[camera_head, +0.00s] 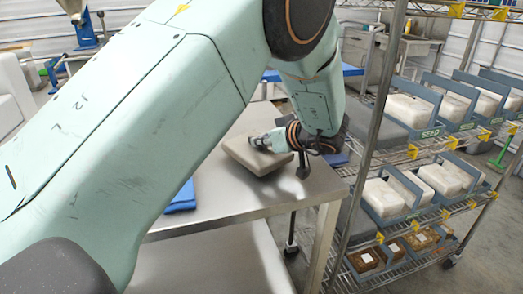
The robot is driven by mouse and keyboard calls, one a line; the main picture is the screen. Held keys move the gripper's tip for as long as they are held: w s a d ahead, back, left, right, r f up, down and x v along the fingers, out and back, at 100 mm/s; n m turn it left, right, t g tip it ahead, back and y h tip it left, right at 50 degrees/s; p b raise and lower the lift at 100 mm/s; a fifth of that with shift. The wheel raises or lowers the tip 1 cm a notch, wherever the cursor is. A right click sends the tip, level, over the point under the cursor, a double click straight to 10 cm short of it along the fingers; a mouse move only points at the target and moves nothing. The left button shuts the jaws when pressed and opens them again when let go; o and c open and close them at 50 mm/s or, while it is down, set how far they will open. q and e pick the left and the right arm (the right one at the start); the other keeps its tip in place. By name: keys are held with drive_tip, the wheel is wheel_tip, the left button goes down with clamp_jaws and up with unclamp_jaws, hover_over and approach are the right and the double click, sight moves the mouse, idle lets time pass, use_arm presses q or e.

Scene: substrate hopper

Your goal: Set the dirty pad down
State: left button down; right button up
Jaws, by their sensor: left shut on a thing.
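The dirty pad (252,157) is a thick grey-brown slab over the steel table (235,200), near its right part. My left gripper (270,142) is shut on the pad's upper right side, and its fingers are small and partly hidden by the wrist. The pad looks slightly tilted. I cannot tell whether its underside touches the table. My left arm crosses the view from the lower left and hides much of the table. My right gripper is not in view.
A folded blue item (182,197) lies on the table's left part, partly behind my arm. Another blue item (338,158) lies by the far right corner. A wire rack (425,150) with bins of white blocks stands close on the right. Steel tabletop in front of the pad is clear.

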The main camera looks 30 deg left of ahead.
sight(265, 149)
use_arm(q)
drive_tip(key=shift+f, duration=0.95)
drive_tip(key=shift+w+f+b, duration=0.15)
drive_tip(key=shift+f+b, duration=0.15)
drive_tip(key=shift+f, duration=0.05)
drive_tip(key=shift+w, duration=0.1)
drive_tip(key=shift+s, duration=0.2)
drive_tip(key=c, duration=1.4)
unclamp_jaws()
drive_tip(key=shift+w+f, duration=0.15)
drive_tip(key=shift+f, duration=0.05)
drive_tip(key=shift+r, duration=0.1)
